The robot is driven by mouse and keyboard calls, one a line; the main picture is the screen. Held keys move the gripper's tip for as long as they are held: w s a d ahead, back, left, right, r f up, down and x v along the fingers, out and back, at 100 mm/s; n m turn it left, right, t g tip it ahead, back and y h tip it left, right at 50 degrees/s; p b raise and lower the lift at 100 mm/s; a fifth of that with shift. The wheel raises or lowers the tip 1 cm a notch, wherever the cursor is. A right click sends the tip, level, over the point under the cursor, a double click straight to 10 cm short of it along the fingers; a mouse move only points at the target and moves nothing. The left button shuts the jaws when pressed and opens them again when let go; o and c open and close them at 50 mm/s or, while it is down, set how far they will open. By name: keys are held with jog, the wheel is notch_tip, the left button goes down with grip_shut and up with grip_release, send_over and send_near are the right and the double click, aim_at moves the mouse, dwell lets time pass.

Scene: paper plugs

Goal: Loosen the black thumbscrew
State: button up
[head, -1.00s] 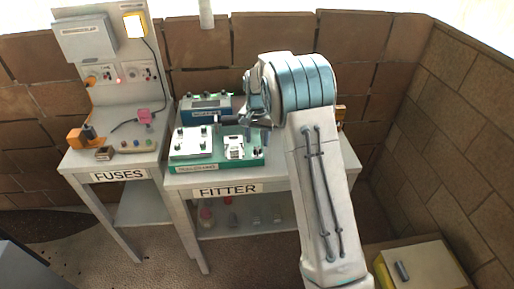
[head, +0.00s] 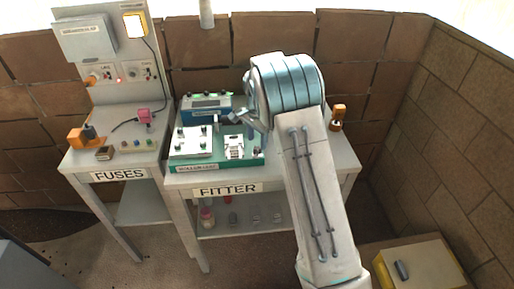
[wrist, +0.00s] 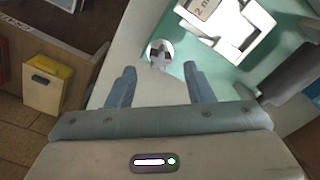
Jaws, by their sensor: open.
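The green base (head: 215,166) on the FITTER table carries a white block (head: 190,143) and a white bracket (head: 234,147). The bracket also shows in the wrist view (wrist: 236,38). A round knob, pale with dark lobes (wrist: 161,52), sits at the edge of the green base in the wrist view; I cannot tell if it is the black thumbscrew. My gripper (wrist: 158,71) is open, its fingertips either side of the near side of this knob, with nothing held. In the head view my gripper (head: 246,122) is above the base's back right, partly hidden by my arm.
A dark cylindrical part (wrist: 290,72) lies close to the right of my gripper in the wrist view. A blue device (head: 205,107) stands behind the base. An orange object (head: 338,116) stands at the table's right. The table's right front is clear.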

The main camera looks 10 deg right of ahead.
aim_at(257, 148)
jog(key=shift+f+b, duration=1.1)
jog(key=shift+f, duration=0.8)
jog(key=c, duration=1)
jog(key=shift+o, duration=0.2)
jog(key=shift+n, duration=0.8)
jog(key=o, duration=1)
jog(key=shift+c, duration=0.2)
